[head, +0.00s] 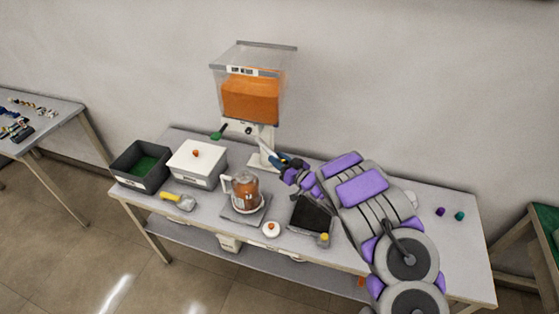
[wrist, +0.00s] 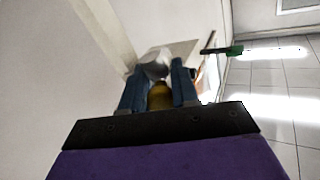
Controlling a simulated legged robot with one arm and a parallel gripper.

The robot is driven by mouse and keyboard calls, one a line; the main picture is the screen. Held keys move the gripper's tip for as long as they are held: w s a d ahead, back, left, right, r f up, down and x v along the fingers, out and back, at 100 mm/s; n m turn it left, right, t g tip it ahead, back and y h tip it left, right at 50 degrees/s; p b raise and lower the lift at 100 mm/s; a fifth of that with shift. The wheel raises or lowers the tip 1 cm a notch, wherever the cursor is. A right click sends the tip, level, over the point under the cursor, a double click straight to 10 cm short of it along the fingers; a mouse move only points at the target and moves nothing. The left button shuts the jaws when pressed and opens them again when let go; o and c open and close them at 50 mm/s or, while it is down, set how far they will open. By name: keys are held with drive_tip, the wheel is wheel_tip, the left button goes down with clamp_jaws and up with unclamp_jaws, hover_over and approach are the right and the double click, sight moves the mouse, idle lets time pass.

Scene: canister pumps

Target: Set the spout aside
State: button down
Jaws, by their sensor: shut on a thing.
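The dispenser (head: 252,95) is a clear tank of orange liquid on a pale stand at the back of the table. My gripper (head: 282,157) is beside the stand, in front and to the right. In the wrist view my gripper (wrist: 157,80) has its blue fingers closed around a brass-coloured piece (wrist: 160,97), with a pale grey part (wrist: 156,62) beyond the fingertips. I take this piece to be the spout. In the head view a pale part (head: 264,145) shows at the fingertips; whether it touches the dispenser cannot be told.
A green-handled lever (head: 219,133) sticks out left of the stand. A jug (head: 243,190), a white lid (head: 271,230) and a dark tray (head: 309,216) stand in front. A white box (head: 197,164) and black bin (head: 138,165) are left. The table's right end looks mostly clear.

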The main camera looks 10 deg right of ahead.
drive_tip(key=c, duration=0.9)
unclamp_jaws()
drive_tip(key=shift+w+a, duration=0.1)
drive_tip(key=shift+w, duration=0.2)
drive_tip(key=shift+s, duration=0.15)
drive_tip(key=p+v, duration=0.1)
drive_tip(key=v, duration=1.6)
drive_tip(key=shift+s+d, duration=0.1)
drive_tip(key=shift+d, duration=0.1)
